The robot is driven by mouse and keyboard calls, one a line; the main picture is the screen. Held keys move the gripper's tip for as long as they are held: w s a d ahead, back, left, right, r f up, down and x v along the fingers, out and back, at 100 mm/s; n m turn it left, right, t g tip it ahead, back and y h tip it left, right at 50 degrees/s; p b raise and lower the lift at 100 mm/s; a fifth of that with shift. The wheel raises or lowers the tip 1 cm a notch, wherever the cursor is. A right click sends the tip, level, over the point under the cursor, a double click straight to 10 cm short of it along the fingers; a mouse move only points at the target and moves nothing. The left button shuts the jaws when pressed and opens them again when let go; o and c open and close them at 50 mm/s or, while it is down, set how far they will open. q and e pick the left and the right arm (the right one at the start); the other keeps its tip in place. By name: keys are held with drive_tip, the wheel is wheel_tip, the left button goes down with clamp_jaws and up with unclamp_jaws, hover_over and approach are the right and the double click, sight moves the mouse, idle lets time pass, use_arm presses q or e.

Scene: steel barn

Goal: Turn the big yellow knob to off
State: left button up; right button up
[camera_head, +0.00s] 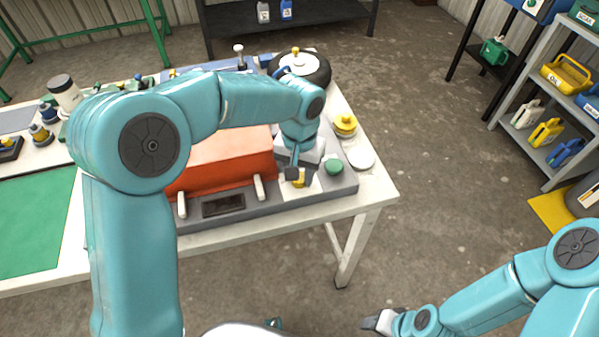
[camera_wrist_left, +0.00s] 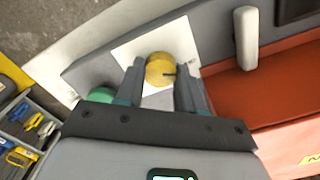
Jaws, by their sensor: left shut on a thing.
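The big yellow knob (camera_wrist_left: 158,70) sits on a white plate (camera_wrist_left: 128,52) on the grey base of the orange machine. In the wrist view it lies between the two fingers of my left gripper (camera_wrist_left: 161,80), which is shut on it. A short dark mark on the knob points to the right in that view. In the head view the knob (camera_head: 300,180) is partly hidden by my left gripper (camera_head: 295,173). My right gripper (camera_head: 378,321) is at the bottom of the head view, away from the table, and its jaws are too small to read.
A green knob (camera_head: 334,166) is right beside the yellow one on the base. The orange cover (camera_head: 225,160) with pale handles is to the left. A yellow-topped item (camera_head: 345,123) and a white disc (camera_head: 361,158) are near the table's right edge. A shelf (camera_head: 545,150) stands at the right.

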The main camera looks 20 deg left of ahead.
use_arm(q)
drive_tip(key=shift+f, duration=0.1)
idle(0.5)
drive_tip(key=o, duration=1)
drive_tip(key=shift+o, duration=0.2)
wheel_tip(320, 180, up, 16)
drive_tip(key=p, duration=0.1)
drive_tip(key=shift+r+p, duration=0.2)
drive_tip(key=shift+p, duration=0.15)
drive_tip(key=shift+s, duration=0.1)
